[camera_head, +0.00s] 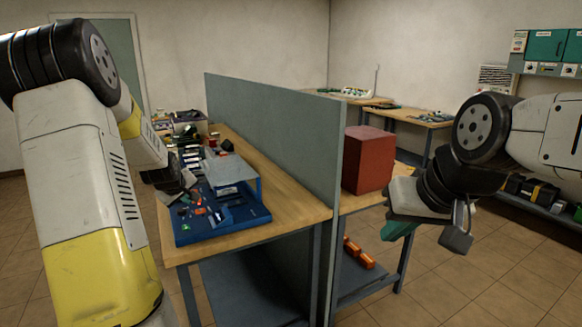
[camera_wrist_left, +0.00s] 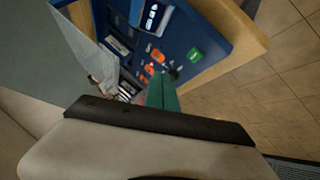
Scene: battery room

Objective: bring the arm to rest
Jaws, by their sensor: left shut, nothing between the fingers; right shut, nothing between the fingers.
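My left arm comes in from the left in the head view, white and yellow with a black joint. Its gripper (camera_head: 183,188) is over the left bench, beside the blue board (camera_head: 222,230), shut and empty. In the left wrist view the green finger pads (camera_wrist_left: 162,92) are together, with the blue board (camera_wrist_left: 215,30) beyond them. My right arm comes in from the right, bent at a black joint. Its gripper (camera_head: 400,229) points down in front of the right bench, shut and partly hidden by its own wrist.
A grey partition (camera_head: 275,130) splits the left wooden bench (camera_head: 285,205) from the right one. A red box (camera_head: 367,160) stands on the right bench, with orange parts (camera_head: 358,252) on its lower shelf. Tiled floor (camera_head: 480,265) is clear at the lower right.

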